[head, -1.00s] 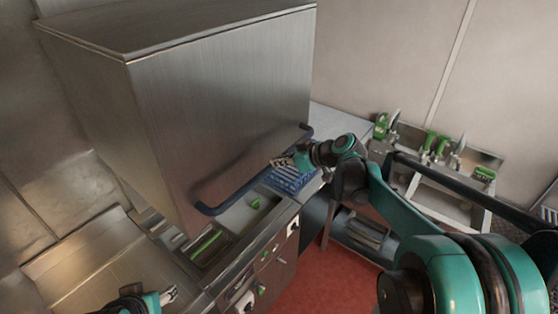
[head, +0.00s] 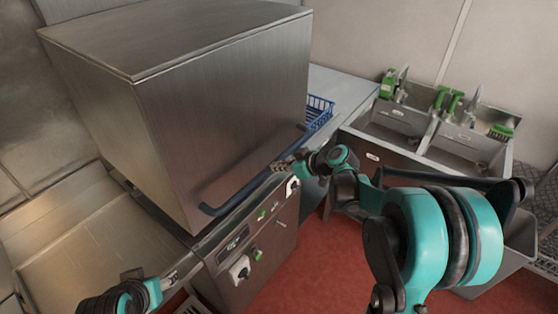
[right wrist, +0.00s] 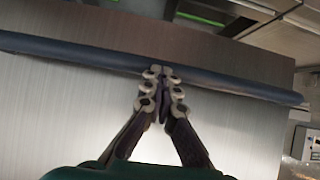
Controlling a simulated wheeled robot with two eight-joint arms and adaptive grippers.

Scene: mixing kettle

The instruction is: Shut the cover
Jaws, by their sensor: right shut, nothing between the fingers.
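The cover is a large steel box hood (head: 215,110) in the head view, with a dark blue bar handle (head: 235,195) along its lower front. It sits low, its lower edge close to the control panel front. My right gripper (head: 281,166) is at the right part of the handle. In the right wrist view the handle (right wrist: 80,55) crosses the steel face, and my right gripper (right wrist: 161,75) is shut and empty, its fingertips against or just at the bar. My left gripper (head: 190,267) is at the lower left, below the handle; its fingers are too unclear to judge.
The control panel (head: 250,250) with knobs and green buttons is below the cover. A blue rack (head: 319,110) stands on the counter behind right. A sink (head: 400,118) with green-handled tools is at the right. A steel side table (head: 85,235) is left. The red floor is clear.

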